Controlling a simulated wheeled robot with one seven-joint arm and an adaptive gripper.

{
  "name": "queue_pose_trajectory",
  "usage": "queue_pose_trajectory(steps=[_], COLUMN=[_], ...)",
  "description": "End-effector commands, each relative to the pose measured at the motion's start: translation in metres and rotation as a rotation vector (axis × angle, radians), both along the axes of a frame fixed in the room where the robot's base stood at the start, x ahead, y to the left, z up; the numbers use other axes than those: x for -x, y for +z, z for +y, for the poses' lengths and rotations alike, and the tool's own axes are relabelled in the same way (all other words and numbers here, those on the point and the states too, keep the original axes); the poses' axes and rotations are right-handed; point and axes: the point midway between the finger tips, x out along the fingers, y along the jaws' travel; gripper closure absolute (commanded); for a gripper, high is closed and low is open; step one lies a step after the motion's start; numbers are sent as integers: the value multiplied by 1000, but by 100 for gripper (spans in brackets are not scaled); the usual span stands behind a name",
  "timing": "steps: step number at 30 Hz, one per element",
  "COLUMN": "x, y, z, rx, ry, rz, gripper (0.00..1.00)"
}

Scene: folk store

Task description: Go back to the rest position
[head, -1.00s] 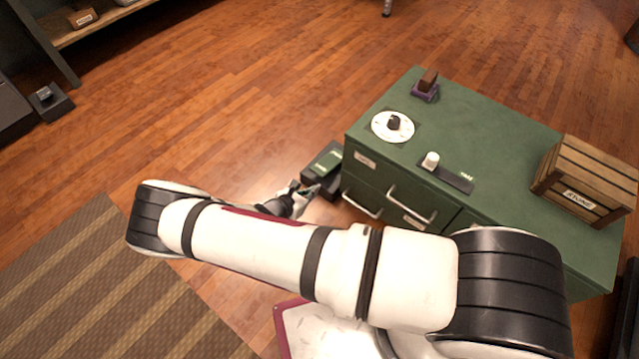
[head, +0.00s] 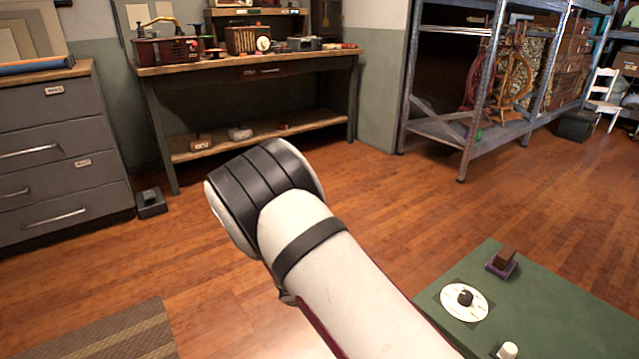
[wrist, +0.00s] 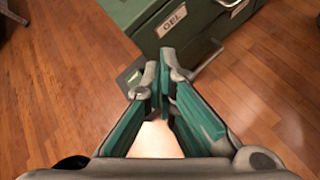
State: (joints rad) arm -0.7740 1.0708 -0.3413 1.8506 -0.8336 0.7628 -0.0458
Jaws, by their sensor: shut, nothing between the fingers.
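My gripper (wrist: 163,72) shows in the wrist view with its two teal-sided fingers together and nothing between them. It hangs above the wooden floor, over the front of a green cabinet (wrist: 187,30) with a label reading "GEL" or similar. In the head view my white and black arm reaches up from the bottom and its bend stands in the middle. My gripper is hidden in the head view.
The green cabinet top (head: 540,310) at the lower right holds a white disc (head: 463,302), a small brown block (head: 505,257) and a white knob. A workbench (head: 250,65), grey drawers (head: 55,140) and metal shelving (head: 480,90) stand behind.

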Motion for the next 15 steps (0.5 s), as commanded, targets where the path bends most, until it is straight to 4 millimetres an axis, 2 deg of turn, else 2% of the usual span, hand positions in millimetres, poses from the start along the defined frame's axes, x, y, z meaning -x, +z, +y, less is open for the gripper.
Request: queue_pose_trajectory(steps=[1, 3, 8, 15], x=[2, 8, 28, 71], y=[22, 49, 107, 187], z=[-4, -10, -26, -49], rx=[-33, -73, -163, -298], ry=[-60, -142, -321, -567], rz=[-25, -52, -109, -180], gripper=[100, 100, 100, 100])
